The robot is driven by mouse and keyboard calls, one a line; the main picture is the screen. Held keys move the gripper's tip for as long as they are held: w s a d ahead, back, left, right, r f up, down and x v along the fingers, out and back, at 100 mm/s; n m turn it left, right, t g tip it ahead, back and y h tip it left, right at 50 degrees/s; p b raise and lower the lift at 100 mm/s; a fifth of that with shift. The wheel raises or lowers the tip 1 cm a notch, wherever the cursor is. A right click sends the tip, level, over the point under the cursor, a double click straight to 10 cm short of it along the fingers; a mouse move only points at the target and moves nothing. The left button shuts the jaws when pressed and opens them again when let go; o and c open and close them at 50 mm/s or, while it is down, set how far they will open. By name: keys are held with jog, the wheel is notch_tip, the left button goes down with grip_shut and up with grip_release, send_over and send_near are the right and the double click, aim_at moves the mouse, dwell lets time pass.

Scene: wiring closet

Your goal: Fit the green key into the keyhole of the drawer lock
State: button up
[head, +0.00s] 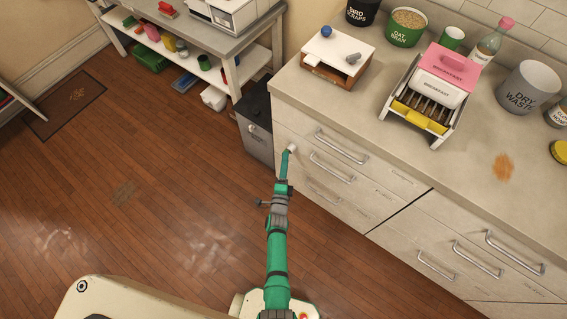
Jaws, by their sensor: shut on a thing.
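My gripper (286,160) is at the end of my green arm, at the upper left of the drawer front. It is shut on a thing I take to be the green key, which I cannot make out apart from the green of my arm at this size. A small pale round fitting, seemingly the drawer lock (292,148), sits on the cabinet front by the top drawer's left side. The gripper's tip is right at it in the picture. Its keyhole is too small to see, and I cannot tell whether the key touches it or is inside.
Drawer handles (342,147) stick out to the right of my gripper. A dark grey bin (257,122) stands left of the cabinet. The counter (380,115) above holds a white-topped box (337,52), a toaster-like rack (432,90) and canisters.

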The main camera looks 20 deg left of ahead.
jog(key=shift+w+d, duration=0.15)
jog(key=o, duration=1.4)
jog(key=shift+d, duration=0.1)
jog(key=shift+s, duration=0.25)
jog(key=shift+s+d, duration=0.15)
jog(key=shift+s, duration=1.05)
jog(key=shift+s+d, duration=0.1)
jog(key=shift+s, duration=1.05)
jog(key=s, duration=0.3)
jog(key=s+d, duration=0.1)
jog(key=s, duration=0.6)
jog(key=shift+s+d, duration=0.25)
jog(key=shift+s, duration=0.1)
